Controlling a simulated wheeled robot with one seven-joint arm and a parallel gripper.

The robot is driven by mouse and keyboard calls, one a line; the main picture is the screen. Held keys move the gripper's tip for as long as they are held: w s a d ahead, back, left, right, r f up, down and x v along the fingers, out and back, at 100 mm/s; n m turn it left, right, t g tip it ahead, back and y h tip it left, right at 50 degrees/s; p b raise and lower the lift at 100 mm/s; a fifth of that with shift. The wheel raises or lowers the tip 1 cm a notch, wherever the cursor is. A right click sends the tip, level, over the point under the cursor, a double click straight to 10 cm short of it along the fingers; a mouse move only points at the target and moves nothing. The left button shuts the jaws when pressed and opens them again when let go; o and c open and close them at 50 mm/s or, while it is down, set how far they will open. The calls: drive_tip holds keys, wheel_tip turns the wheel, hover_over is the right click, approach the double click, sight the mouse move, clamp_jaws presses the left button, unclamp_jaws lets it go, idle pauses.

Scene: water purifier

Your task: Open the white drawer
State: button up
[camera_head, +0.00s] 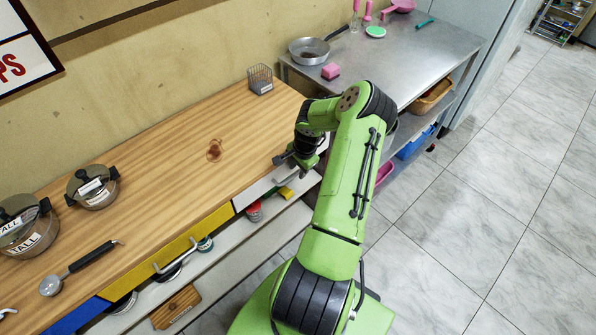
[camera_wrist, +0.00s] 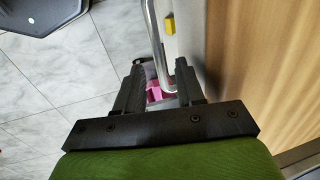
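The white drawer (camera_head: 259,189) is the right-hand front under the wooden counter top, and it looks shut. In the wrist view its pale front (camera_wrist: 186,40) runs beside the wood. Its curved metal handle (camera_wrist: 154,40) reaches in between my fingers, closer to the right finger. My gripper (camera_head: 297,162) is at the counter's right front corner, by the drawer. In the wrist view my gripper (camera_wrist: 160,70) is open, its two dark fingers apart on either side of the handle's end. Whether a finger touches the handle is unclear. My arm hides part of the drawer's right end.
A yellow drawer (camera_head: 195,242) with a handle is to the left. The shelf below holds a wooden board (camera_head: 176,307) and a red can (camera_head: 254,211). A metal table (camera_head: 425,50) is beyond.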

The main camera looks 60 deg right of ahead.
drive_tip(key=shift+w+f, duration=0.1)
drive_tip(key=shift+f, duration=0.45)
clamp_jaws()
